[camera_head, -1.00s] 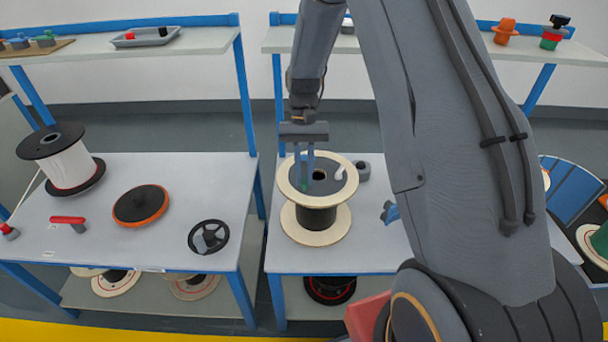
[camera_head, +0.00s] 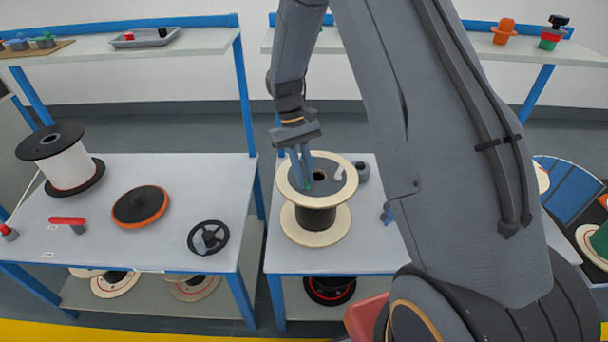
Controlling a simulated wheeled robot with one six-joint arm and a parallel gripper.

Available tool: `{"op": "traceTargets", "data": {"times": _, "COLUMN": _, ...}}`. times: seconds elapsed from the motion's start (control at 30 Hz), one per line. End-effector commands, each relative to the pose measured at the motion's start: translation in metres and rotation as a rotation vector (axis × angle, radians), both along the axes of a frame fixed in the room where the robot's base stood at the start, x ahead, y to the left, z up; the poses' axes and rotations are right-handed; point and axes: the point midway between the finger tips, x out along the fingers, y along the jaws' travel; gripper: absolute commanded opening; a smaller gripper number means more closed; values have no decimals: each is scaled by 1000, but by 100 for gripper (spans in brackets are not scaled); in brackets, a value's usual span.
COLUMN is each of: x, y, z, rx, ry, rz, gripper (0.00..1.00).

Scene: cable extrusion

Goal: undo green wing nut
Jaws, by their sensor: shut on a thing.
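The green wing nut (camera_head: 308,187) shows as a small patch of green on the grey top plate of a wooden-flanged spool (camera_head: 316,237). My gripper (camera_head: 304,180) points down at the spool's top, with its blue-grey fingers shut on the green wing nut and hiding most of it. The gripper and wrist are tilted. A white wing nut (camera_head: 339,174) sits on the same plate to the right, apart from my fingers. A dark centre hole (camera_head: 320,177) lies between the two nuts.
The spool stands on the right table (camera_head: 285,260). A grey part (camera_head: 363,171) lies behind it to the right. The left table holds a white spool (camera_head: 66,162), an orange-rimmed disc (camera_head: 140,205) and a black handwheel (camera_head: 208,238). A shelf runs above.

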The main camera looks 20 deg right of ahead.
Motion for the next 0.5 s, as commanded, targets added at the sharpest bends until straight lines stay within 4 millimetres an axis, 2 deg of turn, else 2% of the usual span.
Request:
{"op": "traceTargets", "data": {"times": 0.3, "x": 1, "y": 0, "z": -1, "rx": 1, "ry": -3, "rz": 0, "gripper": 0}}
{"op": "traceTargets", "data": {"times": 0.33, "x": 1, "y": 0, "z": -1, "rx": 1, "ry": -3, "rz": 0, "gripper": 20}}
{"op": "traceTargets", "data": {"times": 0.37, "x": 1, "y": 0, "z": -1, "rx": 1, "ry": -3, "rz": 0, "gripper": 25}}
{"op": "traceTargets", "data": {"times": 0.5, "x": 1, "y": 0, "z": 0, "rx": 0, "ry": -2, "rz": 0, "gripper": 27}}
